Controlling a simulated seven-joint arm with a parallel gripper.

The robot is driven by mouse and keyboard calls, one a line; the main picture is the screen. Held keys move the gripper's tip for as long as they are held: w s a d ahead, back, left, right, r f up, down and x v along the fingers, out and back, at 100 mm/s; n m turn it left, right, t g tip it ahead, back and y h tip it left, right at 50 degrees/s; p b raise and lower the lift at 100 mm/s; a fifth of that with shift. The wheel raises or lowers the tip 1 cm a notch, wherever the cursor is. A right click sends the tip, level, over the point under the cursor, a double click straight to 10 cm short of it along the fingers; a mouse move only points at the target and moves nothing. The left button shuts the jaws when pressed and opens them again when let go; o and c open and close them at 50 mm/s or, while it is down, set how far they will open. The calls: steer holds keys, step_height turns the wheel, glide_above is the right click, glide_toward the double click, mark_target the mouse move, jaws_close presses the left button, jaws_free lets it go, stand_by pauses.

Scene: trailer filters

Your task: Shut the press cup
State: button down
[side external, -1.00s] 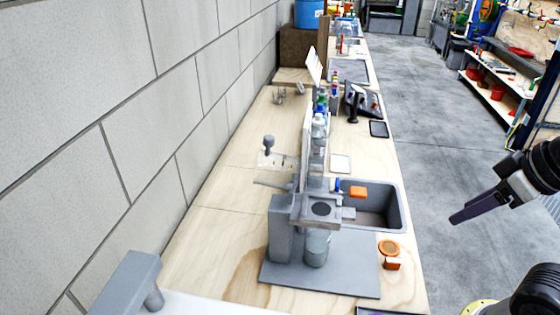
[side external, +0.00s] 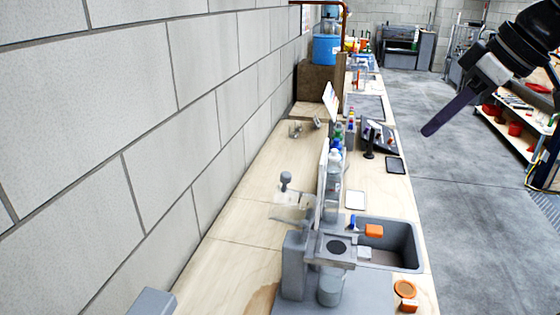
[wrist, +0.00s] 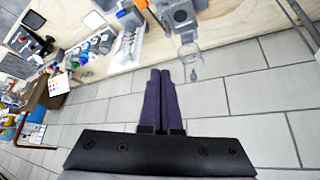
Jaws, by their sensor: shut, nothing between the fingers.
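A grey press stands on the bench at the lower middle of the side view. It has a flat plate (side external: 335,247) with a dark round opening, and a grey cylindrical cup (side external: 330,289) below the plate. Whether the cup is open or closed I cannot tell. My gripper (side external: 431,130) is high at the upper right, out past the bench's right edge and apart from the press. Its dark purple fingers are together and empty. In the wrist view my gripper (wrist: 160,75) points toward the bench, and a clear cup-like part (wrist: 190,58) shows beyond the fingertips.
A grey sink (side external: 405,240) is right of the press, with an orange block (side external: 374,231) at its left side. A round orange piece (side external: 405,289) lies in front. Several bottles (side external: 335,165) stand behind the press. A block wall (side external: 130,120) bounds the left; open floor (side external: 450,210) lies right.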

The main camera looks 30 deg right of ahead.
steer(key=w+a+r+n, duration=0.1)
steer(key=w+a+r, duration=0.25)
steer(key=w, duration=0.35)
steer(key=n+g+y, duration=0.1)
steer(key=n+y, duration=0.1)
glide_above(281, 177)
steer(key=d, duration=0.4)
steer(key=f, duration=0.2)
steer(key=shift+g, duration=0.4)
steer(key=shift+w+a+f, duration=0.2)
steer(key=shift+a+f, duration=0.4)
steer(key=shift+f, duration=1.5)
steer(key=shift+w+a+f, duration=0.2)
steer(key=shift+a+f, duration=0.35)
steer(key=shift+f, duration=1.55)
steer(key=shift+w+a+f, duration=0.2)
steer(key=shift+a+f, duration=0.4)
steer(key=shift+f, duration=1.5)
steer(key=shift+d+r, duration=0.1)
